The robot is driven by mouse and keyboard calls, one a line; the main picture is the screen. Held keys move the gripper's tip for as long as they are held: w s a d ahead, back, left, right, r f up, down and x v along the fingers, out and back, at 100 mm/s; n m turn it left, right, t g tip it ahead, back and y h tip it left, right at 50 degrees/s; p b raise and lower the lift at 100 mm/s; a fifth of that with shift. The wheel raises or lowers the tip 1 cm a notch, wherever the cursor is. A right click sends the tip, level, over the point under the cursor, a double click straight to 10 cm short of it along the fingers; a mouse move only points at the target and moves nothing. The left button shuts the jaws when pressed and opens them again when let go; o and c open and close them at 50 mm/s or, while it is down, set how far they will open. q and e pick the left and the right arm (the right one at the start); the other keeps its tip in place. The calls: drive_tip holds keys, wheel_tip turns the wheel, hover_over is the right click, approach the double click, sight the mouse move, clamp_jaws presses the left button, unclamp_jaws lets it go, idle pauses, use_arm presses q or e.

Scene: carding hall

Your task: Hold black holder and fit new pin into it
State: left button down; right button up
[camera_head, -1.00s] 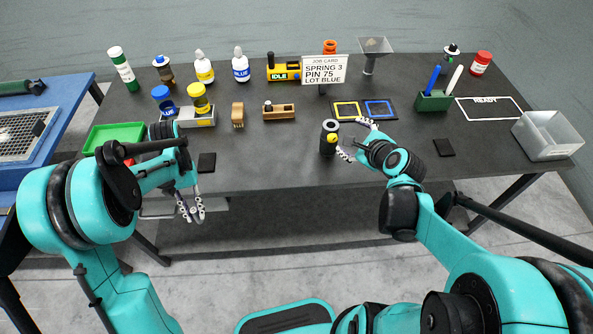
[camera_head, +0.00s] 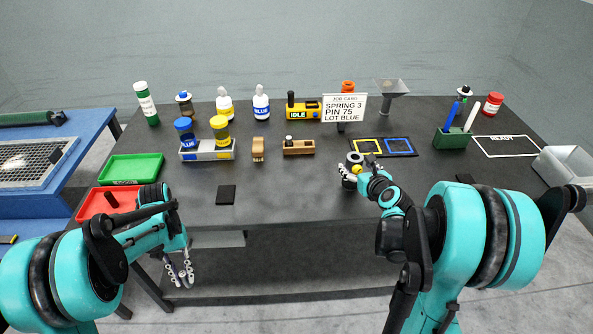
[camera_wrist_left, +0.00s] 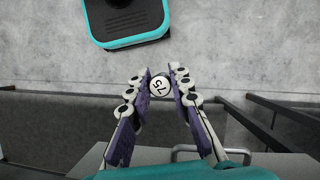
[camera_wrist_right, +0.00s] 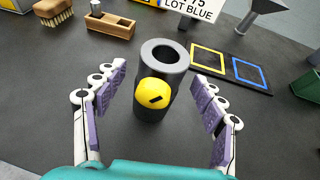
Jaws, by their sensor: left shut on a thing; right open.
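The black holder (camera_head: 355,157), an upright cylinder with an open top and a yellow knob on its side, stands on the dark table; it also shows in the right wrist view (camera_wrist_right: 163,55). My right gripper (camera_head: 357,167) is open, its fingers on either side of the holder with gaps in the right wrist view (camera_wrist_right: 160,82). My left gripper (camera_head: 181,277) is beyond the table's front edge, above the floor. In the left wrist view, it (camera_wrist_left: 160,80) is shut on the pin (camera_wrist_left: 160,87), whose round white end reads 75. The pin's length is hidden. The job card (camera_head: 344,107) reads SPRING 3, PIN 75, LOT BLUE.
Yellow and blue framed mats (camera_head: 413,154) lie just behind the holder. A wooden block (camera_head: 299,150) and brush (camera_head: 258,158) stand to its left. A red tray (camera_head: 87,209) holds a dark piece, near a green tray (camera_head: 157,169). The table front between the grippers is mostly clear.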

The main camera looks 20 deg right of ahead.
drive_tip(key=shift+b+x, duration=0.3)
drive_tip(key=shift+x, duration=1.3)
drive_tip(key=shift+c, duration=0.6)
drive_tip(key=c, duration=1.4)
clamp_jaws()
